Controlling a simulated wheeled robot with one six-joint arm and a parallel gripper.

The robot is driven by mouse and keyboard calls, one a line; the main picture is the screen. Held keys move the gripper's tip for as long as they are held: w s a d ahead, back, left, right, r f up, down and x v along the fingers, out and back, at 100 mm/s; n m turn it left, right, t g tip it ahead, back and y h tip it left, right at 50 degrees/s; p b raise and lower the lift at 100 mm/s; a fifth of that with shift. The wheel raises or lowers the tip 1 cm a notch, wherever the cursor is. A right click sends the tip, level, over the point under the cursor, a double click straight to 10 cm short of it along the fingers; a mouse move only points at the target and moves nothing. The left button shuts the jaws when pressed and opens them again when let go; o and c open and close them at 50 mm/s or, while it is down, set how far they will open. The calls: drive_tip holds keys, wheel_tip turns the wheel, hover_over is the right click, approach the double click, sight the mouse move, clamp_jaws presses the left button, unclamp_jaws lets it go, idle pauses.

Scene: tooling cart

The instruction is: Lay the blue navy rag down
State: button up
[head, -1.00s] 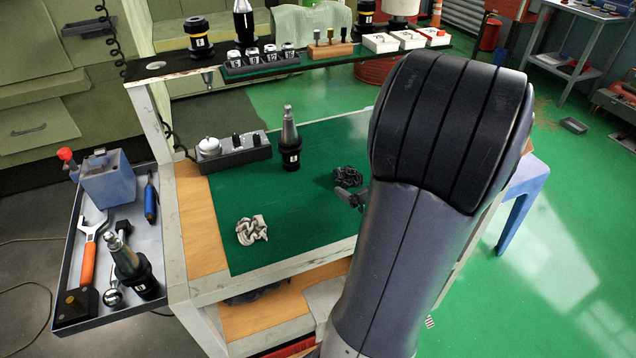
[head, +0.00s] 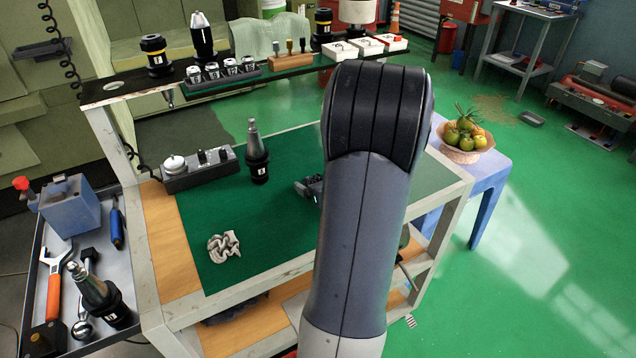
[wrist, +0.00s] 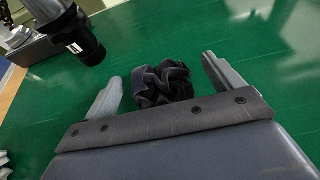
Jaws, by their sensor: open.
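The navy rag (wrist: 163,84) is a dark crumpled bundle on the green mat (wrist: 150,30) in the wrist view. It sits between the two grey fingers of my gripper (wrist: 162,70). The fingers are spread wide, with a gap showing on each side of the rag. In the head view my gripper (head: 309,188) is low over the mat, partly hidden behind my arm. The rag is hard to tell apart from the gripper there.
A pale crumpled rag (head: 224,247) lies at the mat's front left. A black tool holder (head: 257,160) stands upright near a grey control box (head: 207,171). A shelf (head: 215,82) with several items runs along the back. A fruit basket (head: 460,152) sits on a blue stool to the right.

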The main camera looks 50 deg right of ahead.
drive_tip(key=shift+w+d+f, duration=0.2)
drive_tip(key=shift+w+f, duration=0.1)
drive_tip(key=shift+w, duration=0.25)
drive_tip(key=shift+c, duration=0.5)
drive_tip(key=c, duration=1)
